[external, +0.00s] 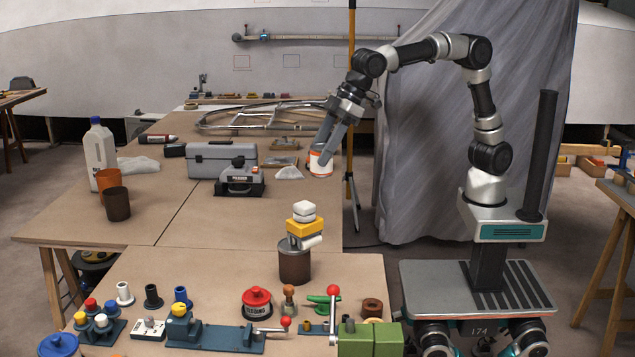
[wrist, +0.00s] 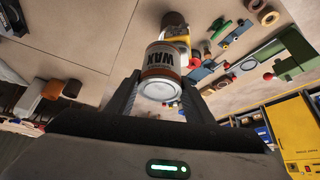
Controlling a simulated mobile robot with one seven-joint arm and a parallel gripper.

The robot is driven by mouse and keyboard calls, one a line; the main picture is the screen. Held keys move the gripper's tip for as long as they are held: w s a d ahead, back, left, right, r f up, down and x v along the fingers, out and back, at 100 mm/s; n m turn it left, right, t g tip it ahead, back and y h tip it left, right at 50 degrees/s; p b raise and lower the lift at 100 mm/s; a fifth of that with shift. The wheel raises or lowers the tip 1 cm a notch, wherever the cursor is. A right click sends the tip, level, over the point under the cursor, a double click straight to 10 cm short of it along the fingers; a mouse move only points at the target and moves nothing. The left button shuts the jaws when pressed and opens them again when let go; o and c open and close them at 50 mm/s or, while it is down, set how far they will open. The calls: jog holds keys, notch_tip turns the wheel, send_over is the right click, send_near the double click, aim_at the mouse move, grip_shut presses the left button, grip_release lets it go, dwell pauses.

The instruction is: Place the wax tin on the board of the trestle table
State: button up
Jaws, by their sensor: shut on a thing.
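The wax tin (external: 320,161) is a white can with an orange band, and its WAX label shows in the wrist view (wrist: 160,62). My gripper (external: 329,146) is shut on the tin, with one finger on each side of it in the wrist view (wrist: 159,98). The tin appears close to upright over the right part of the trestle table's brown board (external: 225,227). I cannot tell whether its base touches the board.
A grey toolbox (external: 208,160), a black-and-grey device (external: 240,182) and a crumpled pale cloth (external: 289,173) lie left of the tin. A brown can (external: 294,262) with stacked blocks stands nearer the camera. Bare board lies between them. A grey curtain (external: 440,130) hangs behind my arm.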

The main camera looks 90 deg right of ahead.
jog(key=s+a+f+n+y, duration=0.1)
jog(key=s+a+n, duration=0.1)
jog(key=s+a, duration=0.65)
jog(key=shift+g, duration=0.3)
jog(key=shift+w+a+f+b, duration=0.35)
jog(key=shift+w+f+b, duration=0.05)
jog(key=shift+f, duration=4.1)
jog(key=shift+w+a+f+b, duration=0.3)
jog(key=shift+w+f+b, duration=0.15)
jog(key=shift+f, duration=4)
jog(key=shift+w+a+f+b, duration=0.35)
jog(key=shift+w+f+b, duration=0.05)
jog(key=shift+f, duration=4.1)
jog(key=shift+f, duration=0.15)
jog(key=o, duration=0.9)
jog(key=shift+f, duration=0.1)
jog(key=o, duration=0.4)
